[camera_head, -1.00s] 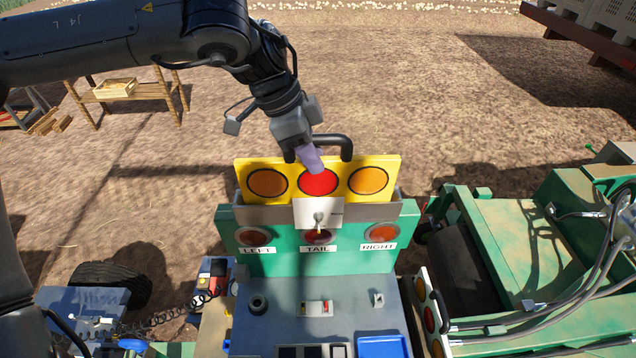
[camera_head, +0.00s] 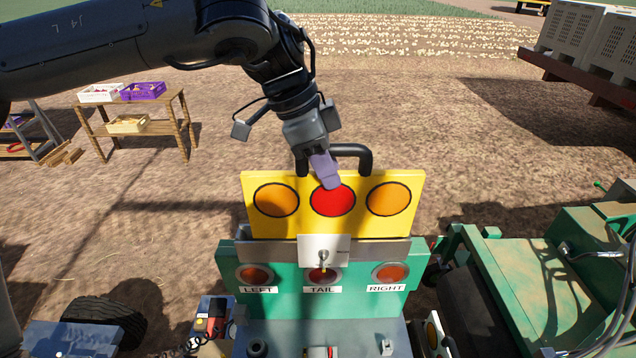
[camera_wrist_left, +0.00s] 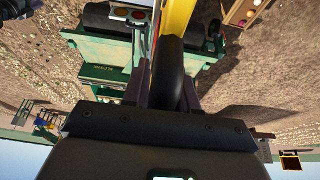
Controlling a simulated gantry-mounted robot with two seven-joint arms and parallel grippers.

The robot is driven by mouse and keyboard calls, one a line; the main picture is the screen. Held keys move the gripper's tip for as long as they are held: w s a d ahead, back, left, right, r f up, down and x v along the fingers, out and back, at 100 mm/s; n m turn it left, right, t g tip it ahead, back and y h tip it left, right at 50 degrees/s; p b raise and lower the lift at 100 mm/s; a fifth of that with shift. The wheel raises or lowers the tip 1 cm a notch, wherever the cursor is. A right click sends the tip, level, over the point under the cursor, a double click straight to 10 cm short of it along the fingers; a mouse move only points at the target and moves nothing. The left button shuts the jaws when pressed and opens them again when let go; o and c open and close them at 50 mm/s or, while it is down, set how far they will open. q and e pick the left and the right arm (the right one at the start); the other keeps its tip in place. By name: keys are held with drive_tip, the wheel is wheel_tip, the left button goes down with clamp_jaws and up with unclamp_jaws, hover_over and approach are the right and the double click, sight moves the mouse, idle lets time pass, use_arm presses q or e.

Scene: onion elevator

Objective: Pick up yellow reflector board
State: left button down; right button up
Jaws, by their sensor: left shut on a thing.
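The yellow reflector board (camera_head: 348,225) stands upright in the head view, with an orange, a red and an orange disc. A dark handle (camera_head: 352,151) rises from its top edge. Its lower edge is hidden behind a grey rail (camera_head: 262,249) with a white latch plate (camera_head: 325,247). My left gripper (camera_head: 325,172) is at the top of the board and shut on the handle. In the left wrist view the dark handle (camera_wrist_left: 169,75) lies between the fingers, with a yellow strip of board (camera_wrist_left: 178,18) beyond it. My right gripper is not in view.
A green panel (camera_head: 345,301) with lamps marked LEFT, TAIL and RIGHT stands below the board. Green machinery (camera_head: 510,290) is at right. A wooden table (camera_head: 160,128) with crates stands at back left. Open dirt ground lies behind the board.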

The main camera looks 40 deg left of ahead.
use_arm(q)
drive_tip(key=w+d+r+p, duration=0.1)
drive_tip(key=w+d+r, duration=0.1)
drive_tip(key=d+r, duration=0.4)
drive_tip(key=shift+w+d+p, duration=0.25)
drive_tip(key=shift+d+p, duration=0.15)
drive_tip(key=shift+d, duration=1.45)
